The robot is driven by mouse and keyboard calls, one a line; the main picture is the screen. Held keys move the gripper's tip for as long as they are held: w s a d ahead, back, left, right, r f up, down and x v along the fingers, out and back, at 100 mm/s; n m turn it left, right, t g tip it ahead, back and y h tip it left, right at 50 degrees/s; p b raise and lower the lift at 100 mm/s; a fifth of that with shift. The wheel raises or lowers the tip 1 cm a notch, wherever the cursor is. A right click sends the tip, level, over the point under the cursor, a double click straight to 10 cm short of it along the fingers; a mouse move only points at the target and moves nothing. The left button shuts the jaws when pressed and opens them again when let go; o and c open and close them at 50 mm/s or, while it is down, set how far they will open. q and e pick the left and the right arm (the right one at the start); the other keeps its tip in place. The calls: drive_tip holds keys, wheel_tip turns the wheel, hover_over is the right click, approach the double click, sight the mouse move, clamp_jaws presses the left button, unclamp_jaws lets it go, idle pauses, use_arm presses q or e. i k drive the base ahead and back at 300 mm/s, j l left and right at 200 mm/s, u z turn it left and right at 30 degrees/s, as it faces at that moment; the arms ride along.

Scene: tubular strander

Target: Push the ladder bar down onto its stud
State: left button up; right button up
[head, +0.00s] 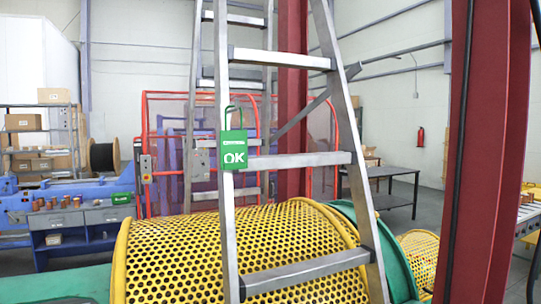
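An aluminium stepladder (296,160) stands upright in the middle of the head view. A slanted grey bar (312,109) runs from near its right front rail down to the left toward the rear frame; this looks like the ladder bar. Its upper end lies close to the rail near the second visible rung. I cannot make out a stud or tell whether the bar is seated on one. A green tag reading OK (234,150) hangs on the left front rail. Neither of my grippers is in view.
A yellow perforated guard drum (190,253) lies behind the ladder's lower part. A dark red column (487,150) stands close on the right. A red-framed barrier (165,140) is behind. A blue bench (83,217) is at left, a dark table (389,174) at back right.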

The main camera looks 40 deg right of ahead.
sight(357, 68)
drive_tip(key=k+l, duration=0.1)
drive_tip(key=l, duration=0.35)
drive_tip(key=k+l, duration=0.15)
drive_tip(key=l, duration=0.3)
drive_tip(key=k+l, duration=0.1)
drive_tip(key=l, duration=0.4)
drive_tip(key=k+l, duration=0.1)
drive_tip(key=l, duration=0.35)
drive_tip(key=k+l, duration=0.15)
drive_tip(key=l, duration=0.3)
drive_tip(key=k+l, duration=0.1)
drive_tip(key=l, duration=0.35)
drive_tip(key=k+l, duration=0.15)
drive_tip(key=l, duration=0.25)
drive_tip(key=k+l, duration=0.15)
drive_tip(key=l, duration=0.25)
drive_tip(key=k+l, duration=0.15)
drive_tip(key=l, duration=0.25)
drive_tip(key=k+l+z, duration=0.1)
drive_tip(key=l, duration=0.6)
drive_tip(key=i+u, duration=0.05)
